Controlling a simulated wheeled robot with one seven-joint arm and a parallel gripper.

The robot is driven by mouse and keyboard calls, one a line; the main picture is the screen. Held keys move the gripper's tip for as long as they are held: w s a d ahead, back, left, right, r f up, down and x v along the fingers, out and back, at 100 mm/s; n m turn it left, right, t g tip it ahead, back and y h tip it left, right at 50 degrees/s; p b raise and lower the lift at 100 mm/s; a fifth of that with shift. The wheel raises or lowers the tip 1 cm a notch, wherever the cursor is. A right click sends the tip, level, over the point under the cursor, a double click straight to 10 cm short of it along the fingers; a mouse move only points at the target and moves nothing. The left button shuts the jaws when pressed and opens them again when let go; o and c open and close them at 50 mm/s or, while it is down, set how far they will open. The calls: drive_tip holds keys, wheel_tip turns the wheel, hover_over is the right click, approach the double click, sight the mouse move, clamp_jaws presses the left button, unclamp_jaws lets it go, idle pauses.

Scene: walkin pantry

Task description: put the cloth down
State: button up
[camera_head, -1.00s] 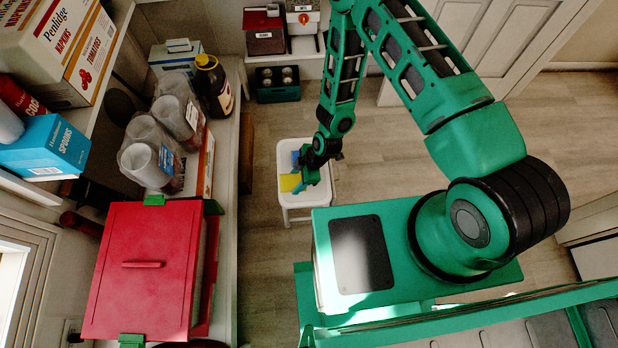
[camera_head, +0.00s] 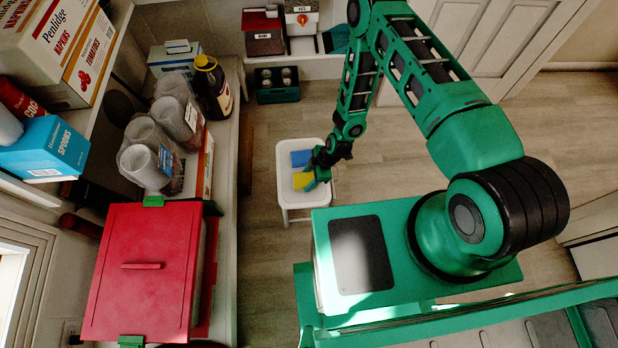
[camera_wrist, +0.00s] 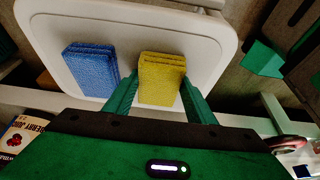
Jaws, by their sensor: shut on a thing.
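A yellow folded cloth (camera_wrist: 162,75) is between the two fingers of my gripper (camera_wrist: 158,92) in the wrist view. My gripper is shut on it. In the head view the yellow cloth (camera_head: 303,181) shows beside my gripper (camera_head: 315,183), over the top of a small white stool (camera_head: 289,202). I cannot tell whether the cloth touches the stool top. A blue folded cloth (camera_wrist: 91,70) lies on the stool to the left of the yellow one, with a gap between them. The blue cloth (camera_head: 299,158) also shows in the head view, farther back.
A counter at the left holds a red box (camera_head: 145,270), plastic-wrapped cups (camera_head: 150,160) and a dark bottle (camera_head: 212,88). A green crate (camera_head: 277,85) stands beyond the stool. The floor (camera_head: 400,160) right of the stool is clear.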

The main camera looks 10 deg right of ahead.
drive_tip(key=o, duration=1)
drive_tip(key=shift+f, duration=0.1)
drive_tip(key=v, duration=1.2)
drive_tip(key=shift+s, duration=0.1)
